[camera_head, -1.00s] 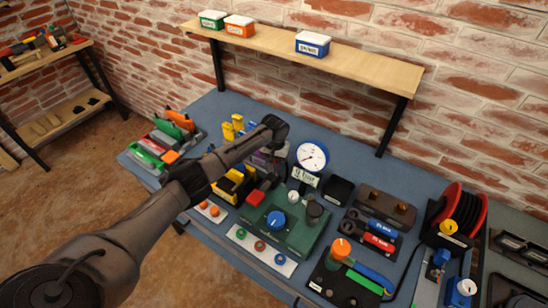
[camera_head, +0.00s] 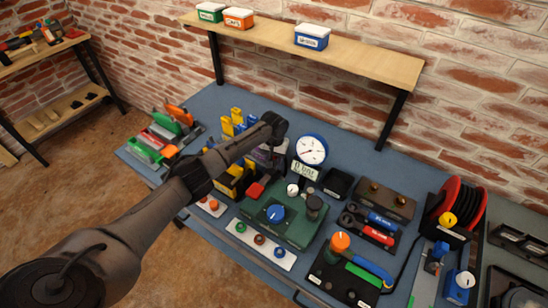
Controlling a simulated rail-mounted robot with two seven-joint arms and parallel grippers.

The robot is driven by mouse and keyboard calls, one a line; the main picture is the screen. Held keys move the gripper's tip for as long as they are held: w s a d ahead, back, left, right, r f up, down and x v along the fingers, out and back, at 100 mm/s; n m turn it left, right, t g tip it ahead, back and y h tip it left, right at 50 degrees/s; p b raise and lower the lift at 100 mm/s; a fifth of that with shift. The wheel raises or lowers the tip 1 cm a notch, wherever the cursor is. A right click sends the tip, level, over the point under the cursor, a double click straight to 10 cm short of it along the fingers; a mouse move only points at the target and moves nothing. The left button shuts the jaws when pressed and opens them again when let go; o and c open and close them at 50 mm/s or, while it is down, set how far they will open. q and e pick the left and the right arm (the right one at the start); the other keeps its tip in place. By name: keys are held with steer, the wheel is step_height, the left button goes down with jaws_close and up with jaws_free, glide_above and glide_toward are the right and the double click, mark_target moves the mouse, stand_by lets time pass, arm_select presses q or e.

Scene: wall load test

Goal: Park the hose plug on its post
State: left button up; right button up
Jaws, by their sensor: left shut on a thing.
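My left gripper (camera_head: 272,147) is over the middle of the blue bench, just left of the round dial gauge (camera_head: 311,149). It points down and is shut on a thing. My dark wrist and forearm hide most of the jaws, and I cannot make out the held thing. I cannot single out the hose plug or its post with certainty. A black board (camera_head: 329,279) at the front right carries an orange knob (camera_head: 340,242), a green strip and a curved blue piece (camera_head: 372,268). My right gripper is not in view.
A green box with a blue knob (camera_head: 275,213) stands right of my forearm. A red reel (camera_head: 464,203) stands at the right. Yellow parts (camera_head: 232,122) stand behind my arm. A wooden shelf (camera_head: 350,54) hangs above the bench.

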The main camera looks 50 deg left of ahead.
arm_select(q)
steer(key=shift+f, duration=0.25)
steer(key=shift+f+b, duration=0.35)
steer(key=shift+f, duration=0.65)
steer(key=o, duration=1.4)
